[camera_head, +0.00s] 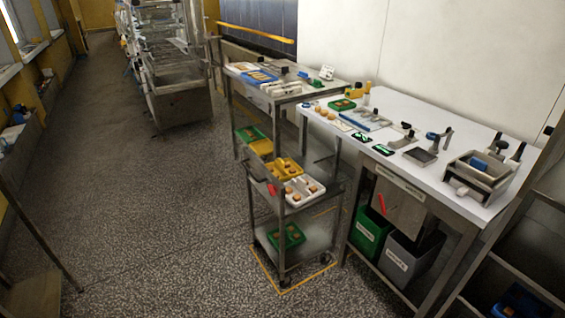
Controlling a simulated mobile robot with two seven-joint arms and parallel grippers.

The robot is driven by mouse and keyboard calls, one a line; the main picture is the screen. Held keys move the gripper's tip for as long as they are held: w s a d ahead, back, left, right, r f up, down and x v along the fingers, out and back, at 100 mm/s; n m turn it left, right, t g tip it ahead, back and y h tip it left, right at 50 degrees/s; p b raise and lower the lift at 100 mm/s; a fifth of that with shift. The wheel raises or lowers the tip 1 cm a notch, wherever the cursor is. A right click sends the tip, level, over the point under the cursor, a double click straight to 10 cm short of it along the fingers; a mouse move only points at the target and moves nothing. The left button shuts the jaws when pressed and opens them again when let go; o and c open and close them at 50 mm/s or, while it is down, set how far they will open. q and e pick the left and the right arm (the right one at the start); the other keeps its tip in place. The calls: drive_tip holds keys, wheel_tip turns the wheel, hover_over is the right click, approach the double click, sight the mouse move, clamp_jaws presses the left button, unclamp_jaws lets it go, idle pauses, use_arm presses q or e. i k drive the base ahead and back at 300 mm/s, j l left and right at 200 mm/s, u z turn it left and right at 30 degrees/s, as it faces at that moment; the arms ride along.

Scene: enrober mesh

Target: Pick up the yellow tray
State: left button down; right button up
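A yellow tray (276,171) with brown pieces in it sits on the upper shelf of a metal trolley (340,183). A white tray (289,199) with brown pieces lies just in front of it. Another small yellow item (262,147) shows behind the yellow tray, near a green tray (243,137); what it is, I cannot tell. Neither of my grippers is in view.
A green tray (272,238) is on the trolley's lower shelf, and yellow floor tape (300,288) runs around its base. A white worktable (466,142) with tools stands right of the trolley, green and grey bins (411,258) beneath. The speckled floor (165,220) to the left is clear.

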sight(284, 170)
drive_tip(key=i+j+z, duration=0.15)
drive_tip(key=i+j, duration=0.5)
drive_tip(key=i, duration=0.3)
drive_tip(key=i+j+z, duration=0.2)
drive_tip(key=i+j, duration=0.55)
drive_tip(key=i, duration=0.15)
